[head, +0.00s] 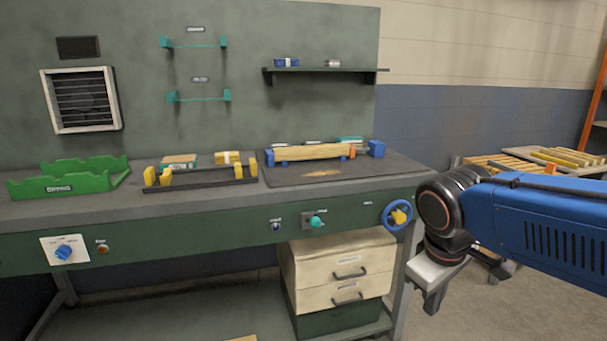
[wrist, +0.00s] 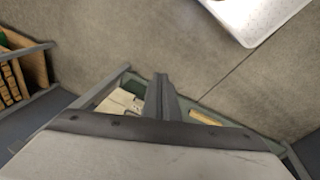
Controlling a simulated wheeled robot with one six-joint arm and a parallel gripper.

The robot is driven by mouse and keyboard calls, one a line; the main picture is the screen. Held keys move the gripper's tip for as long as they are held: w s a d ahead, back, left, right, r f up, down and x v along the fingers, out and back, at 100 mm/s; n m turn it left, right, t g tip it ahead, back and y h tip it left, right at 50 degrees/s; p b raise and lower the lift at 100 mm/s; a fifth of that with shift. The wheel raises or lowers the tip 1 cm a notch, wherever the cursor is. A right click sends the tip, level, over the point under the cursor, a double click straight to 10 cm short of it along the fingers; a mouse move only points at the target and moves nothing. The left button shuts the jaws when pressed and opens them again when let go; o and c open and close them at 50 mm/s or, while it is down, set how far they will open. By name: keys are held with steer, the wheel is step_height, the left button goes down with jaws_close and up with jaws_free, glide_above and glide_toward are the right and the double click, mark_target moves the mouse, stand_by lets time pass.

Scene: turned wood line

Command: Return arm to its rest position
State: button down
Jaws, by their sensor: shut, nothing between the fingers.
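My arm, blue with dark joints, reaches in from the right in the head view. My gripper (head: 431,300) hangs down at its end, in front of the bench's right end and apart from it. In the wrist view, my gripper (wrist: 160,96) shows its dark fingers together at the middle, shut with nothing between them. Its pale body fills the bottom of that view.
The workbench (head: 190,230) holds a green tray (head: 65,186), a black rack (head: 200,184) and a wooden bar (head: 315,152) between blue holders. A blue handwheel (head: 388,222) sticks out near my gripper. Drawers (head: 340,270) stand below. A pallet with wood (head: 535,160) stands right.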

steer(key=s+d+f+m+t+y, duration=0.1)
steer(key=s+d+f+m+t, duration=0.1)
steer(key=s+d+f+m, duration=0.2)
steer(key=s+f+m, duration=0.1)
steer(key=s+m, duration=0.1)
steer(key=s, duration=0.1)
steer(key=shift+s+y, duration=0.25)
steer(key=shift+y, duration=0.05)
steer(key=shift+d, duration=0.1)
stand_by(0.5)
